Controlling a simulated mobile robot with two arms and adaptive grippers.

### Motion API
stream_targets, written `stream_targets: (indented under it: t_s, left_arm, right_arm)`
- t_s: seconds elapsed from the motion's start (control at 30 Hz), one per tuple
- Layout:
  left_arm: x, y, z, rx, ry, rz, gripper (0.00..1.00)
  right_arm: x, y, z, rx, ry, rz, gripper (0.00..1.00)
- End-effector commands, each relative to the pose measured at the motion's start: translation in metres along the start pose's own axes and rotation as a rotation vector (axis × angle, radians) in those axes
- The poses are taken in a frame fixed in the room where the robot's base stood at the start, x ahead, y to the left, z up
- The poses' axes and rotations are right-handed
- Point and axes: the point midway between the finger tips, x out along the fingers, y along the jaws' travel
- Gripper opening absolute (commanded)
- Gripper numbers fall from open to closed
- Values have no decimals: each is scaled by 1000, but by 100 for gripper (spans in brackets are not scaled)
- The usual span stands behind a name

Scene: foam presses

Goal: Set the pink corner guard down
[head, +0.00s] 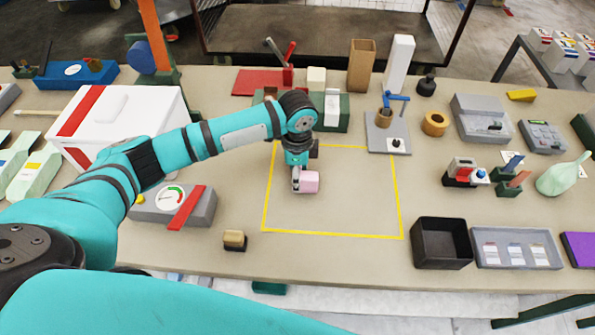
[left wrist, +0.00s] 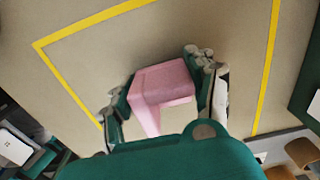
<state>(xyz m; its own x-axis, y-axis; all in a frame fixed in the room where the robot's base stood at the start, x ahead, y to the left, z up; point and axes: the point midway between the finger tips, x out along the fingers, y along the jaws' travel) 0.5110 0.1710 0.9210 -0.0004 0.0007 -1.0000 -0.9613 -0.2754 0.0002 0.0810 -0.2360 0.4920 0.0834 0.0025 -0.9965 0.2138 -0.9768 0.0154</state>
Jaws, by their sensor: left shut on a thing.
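The pink corner guard (head: 310,182) is at the left gripper, over the left part of the yellow-taped rectangle (head: 398,190) on the table. In the left wrist view the pink corner guard (left wrist: 163,86) is an L-shaped block between the two fingers. My left gripper (head: 298,182) is shut on it, with a finger on each side in the left wrist view (left wrist: 162,95). The guard is at or close to the table top; I cannot tell if it touches. My right gripper is not in view.
The rest of the taped rectangle is bare. A dial scale (head: 180,205) and a small tan-topped block (head: 234,240) stand to the left. A black open bin (head: 441,243) stands to the right. A green block (head: 335,110) and a grey plate fixture (head: 387,132) stand behind.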

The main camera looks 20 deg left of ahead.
Motion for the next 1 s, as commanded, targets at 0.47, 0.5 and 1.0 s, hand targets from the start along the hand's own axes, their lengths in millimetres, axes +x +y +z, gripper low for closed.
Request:
stream_targets:
  t_s: [0.47,0.5,1.0]
  left_arm:
    - [2,0,0,0,0,0,80]
    - [2,0,0,0,0,0,80]
    - [-46,-1,-1,1,3,-5,80]
  right_arm:
    - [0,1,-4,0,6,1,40]
    - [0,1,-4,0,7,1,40]
    - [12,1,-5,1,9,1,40]
